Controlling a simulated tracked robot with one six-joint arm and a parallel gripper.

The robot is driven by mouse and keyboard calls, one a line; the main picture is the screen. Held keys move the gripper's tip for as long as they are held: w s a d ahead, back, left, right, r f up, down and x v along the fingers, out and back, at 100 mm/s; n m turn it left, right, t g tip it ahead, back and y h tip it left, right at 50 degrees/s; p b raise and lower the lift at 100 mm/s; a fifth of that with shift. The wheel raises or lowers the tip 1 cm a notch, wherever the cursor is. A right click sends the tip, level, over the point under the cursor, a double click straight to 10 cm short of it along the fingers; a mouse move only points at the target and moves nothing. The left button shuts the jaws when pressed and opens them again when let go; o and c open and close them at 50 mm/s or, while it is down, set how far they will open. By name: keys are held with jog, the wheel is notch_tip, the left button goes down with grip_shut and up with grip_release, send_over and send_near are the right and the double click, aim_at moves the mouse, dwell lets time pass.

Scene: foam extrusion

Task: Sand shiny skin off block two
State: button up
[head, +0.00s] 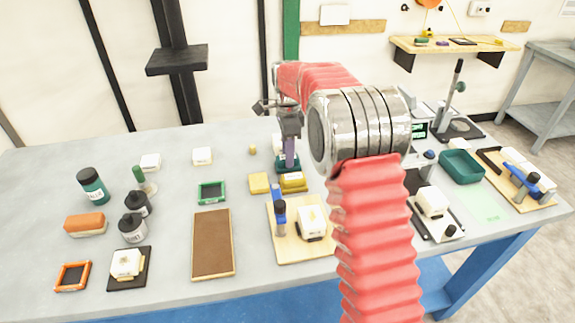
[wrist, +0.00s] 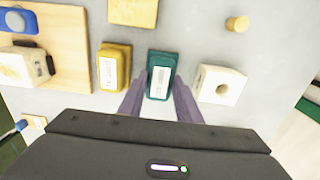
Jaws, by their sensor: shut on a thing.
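My gripper (head: 289,150) points down over the middle of the table, with its purple fingers (wrist: 160,97) closed on the sides of a teal block (wrist: 161,75) with a white label. The teal block also shows low under the fingers in the head view (head: 288,165); I cannot tell whether it touches the table. A cream foam block (head: 312,222) sits on a wooden board (head: 283,246) with a blue clamp (head: 279,210). Other pale blocks sit on a black tray (head: 127,263) and a black-based fixture (head: 433,202). No number is readable, so I cannot tell which is block two.
A yellow labelled block (wrist: 114,67) lies left of the teal one, and a white block with a hole (wrist: 219,85) close right. A yellow pad (head: 258,183), green frame (head: 211,192) and brown board (head: 213,244) lie nearby. Bottles (head: 92,186) stand at left.

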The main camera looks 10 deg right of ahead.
jog(key=shift+r, duration=2.65)
jog(key=o, duration=0.6)
jog(key=c, duration=0.6)
jog(key=n, duration=0.1)
jog(key=s+r+n, duration=0.1)
jog(key=n, duration=0.1)
jog(key=shift+r+n, duration=0.3)
jog(key=n, duration=0.2)
jog(key=s+r+n, duration=0.1)
jog(key=shift+d+r+n, duration=0.1)
jog(key=shift+r+n, duration=0.2)
jog(key=shift+n, duration=0.1)
jog(key=shift+s+d+r+n, duration=0.1)
jog(key=shift+s+r+n, duration=0.3)
jog(key=shift+n, duration=0.8)
jog(key=shift+s+a+r+n, duration=0.15)
jog(key=shift+r+n, duration=0.35)
jog(key=shift+n, duration=0.7)
jog(key=shift+s+d+r+n, duration=0.15)
jog(key=shift+s+r+n, duration=0.25)
jog(key=shift+n, duration=0.8)
jog(key=shift+w, duration=0.1)
